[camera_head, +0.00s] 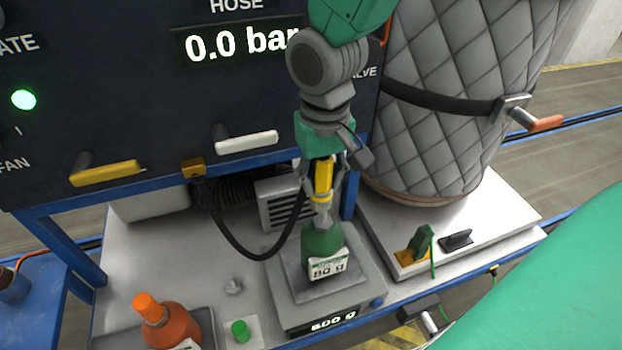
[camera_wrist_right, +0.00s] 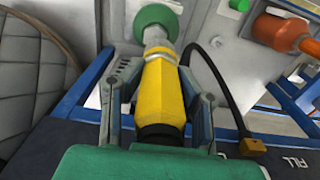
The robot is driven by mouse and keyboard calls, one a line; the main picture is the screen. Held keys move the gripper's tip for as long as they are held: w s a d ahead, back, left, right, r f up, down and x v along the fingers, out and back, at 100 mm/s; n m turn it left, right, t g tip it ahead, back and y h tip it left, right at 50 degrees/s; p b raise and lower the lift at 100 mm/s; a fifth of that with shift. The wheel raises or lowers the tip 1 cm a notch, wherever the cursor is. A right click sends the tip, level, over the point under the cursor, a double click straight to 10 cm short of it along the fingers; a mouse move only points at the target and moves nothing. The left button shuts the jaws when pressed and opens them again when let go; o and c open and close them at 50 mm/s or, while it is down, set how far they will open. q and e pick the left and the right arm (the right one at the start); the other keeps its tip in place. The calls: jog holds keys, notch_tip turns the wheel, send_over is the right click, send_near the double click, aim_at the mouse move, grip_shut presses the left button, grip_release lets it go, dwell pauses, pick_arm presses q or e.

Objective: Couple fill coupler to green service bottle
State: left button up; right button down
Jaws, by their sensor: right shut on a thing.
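The green service bottle (camera_head: 322,247) stands upright on the scale (camera_head: 318,301), its white label reading 80 g. My right gripper (camera_head: 323,182) is directly above it, shut on the yellow fill coupler (camera_head: 323,179). The coupler's metal lower end meets the bottle's neck; I cannot tell whether it is locked on. In the right wrist view the yellow coupler (camera_wrist_right: 162,92) lies between both fingers, in line with the green bottle (camera_wrist_right: 157,17). A black hose (camera_head: 249,251) runs from the coupler area to the panel. My left gripper is not in view.
An orange bottle (camera_head: 171,325) and a small green cap (camera_head: 240,331) are on the bench left of the scale. The dark panel (camera_head: 130,90) has yellow and white levers and a 0.0 bar display. A quilted tank (camera_head: 455,110) stands at right.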

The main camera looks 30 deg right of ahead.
jog(key=shift+d+f, duration=0.1)
jog(key=shift+d, duration=0.5)
jog(key=shift+a+f, duration=0.15)
jog(key=shift+a, duration=0.15)
jog(key=shift+d+f+b, duration=0.3)
jog(key=shift+d, duration=0.1)
jog(key=shift+a+r+p, duration=0.2)
jog(key=shift+r+p, duration=0.1)
jog(key=shift+r, duration=0.05)
jog(key=shift+d+f, duration=0.1)
jog(key=shift+d, duration=0.35)
jog(key=shift+a, duration=0.65)
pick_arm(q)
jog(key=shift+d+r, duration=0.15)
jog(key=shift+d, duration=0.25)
pick_arm(e)
jog(key=shift+d, duration=0.2)
dwell(0.3)
